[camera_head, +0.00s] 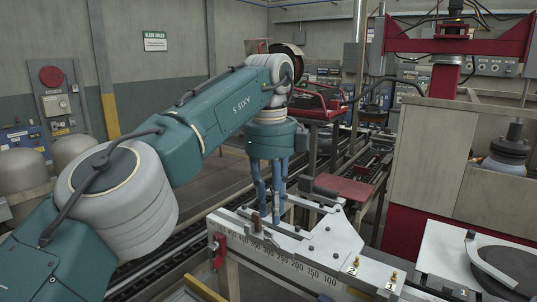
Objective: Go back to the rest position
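My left arm, teal with pale grey joints, comes in from the left and reaches to the middle of the head view. My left gripper (270,208) hangs from its end, pointing down, with blue fingers. The fingers look apart, and I see nothing held between them. Their tips are just above or beside a pale metal bench rail (315,270) marked with a number scale; contact cannot be told. A small brown pin (256,222) stands on the rail by the fingertips. My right gripper is not in view.
A red lever (218,250) sits at the rail's left end. Brass fittings (393,277) stand on its right part. A dark round disc (508,268) lies at the lower right. A red-framed machine (445,47) rises behind.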

